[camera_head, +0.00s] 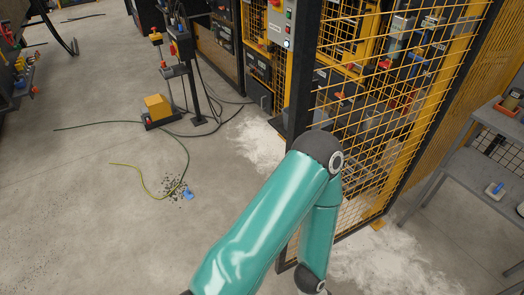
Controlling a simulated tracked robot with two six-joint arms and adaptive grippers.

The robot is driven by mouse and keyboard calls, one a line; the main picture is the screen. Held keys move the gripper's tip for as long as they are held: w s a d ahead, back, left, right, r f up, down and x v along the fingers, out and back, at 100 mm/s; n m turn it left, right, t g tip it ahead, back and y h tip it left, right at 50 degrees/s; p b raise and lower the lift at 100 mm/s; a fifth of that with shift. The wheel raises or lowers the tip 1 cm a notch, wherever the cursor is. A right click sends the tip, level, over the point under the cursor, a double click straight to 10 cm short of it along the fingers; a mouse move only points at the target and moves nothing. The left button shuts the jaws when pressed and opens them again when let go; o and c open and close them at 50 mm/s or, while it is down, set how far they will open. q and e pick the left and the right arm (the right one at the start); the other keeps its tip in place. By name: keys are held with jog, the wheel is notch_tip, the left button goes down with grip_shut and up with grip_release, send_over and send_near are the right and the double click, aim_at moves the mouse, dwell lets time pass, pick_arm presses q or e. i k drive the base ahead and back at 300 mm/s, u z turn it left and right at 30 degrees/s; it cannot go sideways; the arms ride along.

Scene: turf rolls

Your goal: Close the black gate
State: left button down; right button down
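The black gate (302,80) stands right of centre in the head view, a tall black frame filled with yellow wire mesh. Its near black upright runs down behind my teal arm, and its lower edge is close to the floor. I cannot tell for sure how far the gate stands open. One of my arms rises from the bottom, bends at a dark elbow in front of the gate, and drops to the bottom edge. Its gripper is outside the picture. My other arm and its gripper are not in view.
A yellow machine cage with a grey control box (279,22) stands behind the gate. A grey shelf (490,175) is at the right. A black stand (190,75), a yellow block (157,107) and loose cables lie to the left. Open concrete floor fills the lower left.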

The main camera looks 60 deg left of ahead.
aim_at(303, 90)
jog(key=u, duration=0.1)
jog(key=k, duration=1.15)
jog(key=u, duration=0.75)
jog(key=i, duration=1)
jog(key=z, duration=0.1)
